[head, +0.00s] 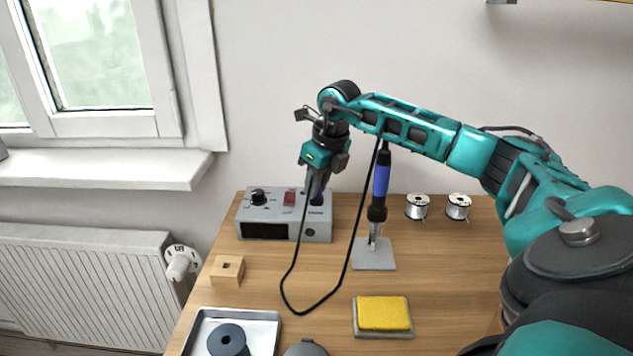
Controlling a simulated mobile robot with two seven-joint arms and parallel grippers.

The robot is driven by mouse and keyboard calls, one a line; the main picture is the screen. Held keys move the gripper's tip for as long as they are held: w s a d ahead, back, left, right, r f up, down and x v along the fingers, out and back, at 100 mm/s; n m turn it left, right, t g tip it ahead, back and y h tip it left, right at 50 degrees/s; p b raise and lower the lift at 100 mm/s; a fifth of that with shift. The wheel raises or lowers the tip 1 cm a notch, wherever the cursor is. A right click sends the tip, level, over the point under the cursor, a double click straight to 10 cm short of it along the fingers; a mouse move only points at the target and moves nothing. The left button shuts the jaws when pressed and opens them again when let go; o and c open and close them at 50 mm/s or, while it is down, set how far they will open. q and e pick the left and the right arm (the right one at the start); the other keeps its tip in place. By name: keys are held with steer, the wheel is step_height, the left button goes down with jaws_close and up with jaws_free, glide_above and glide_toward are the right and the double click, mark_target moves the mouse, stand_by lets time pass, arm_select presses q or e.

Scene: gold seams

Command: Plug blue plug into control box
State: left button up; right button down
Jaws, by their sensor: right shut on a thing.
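The control box (256,230) is a grey box with a black knob, a red switch and a dark display. It stands at the back left of the wooden table. A small round dark socket (310,232) shows on its front, at the right. My right gripper (315,190) is above the right part of the box, pointing down. It is shut on the blue plug (318,197), which is mostly hidden by the fingers. I cannot tell whether the plug touches the box. My left gripper is not in view.
A black cable (286,285) loops down over the table. A blue-handled soldering iron (381,178) stands upright in a grey stand (373,262). Two wire spools (417,206), a yellow sponge (383,313), a wooden block (227,271) and a metal tray (263,331) are around.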

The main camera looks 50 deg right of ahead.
stand_by(0.3)
steer(key=c, duration=1.5)
jaws_free()
steer(key=o, duration=0.5)
steer(key=shift+o, duration=0.6)
steer(key=o, duration=0.4)
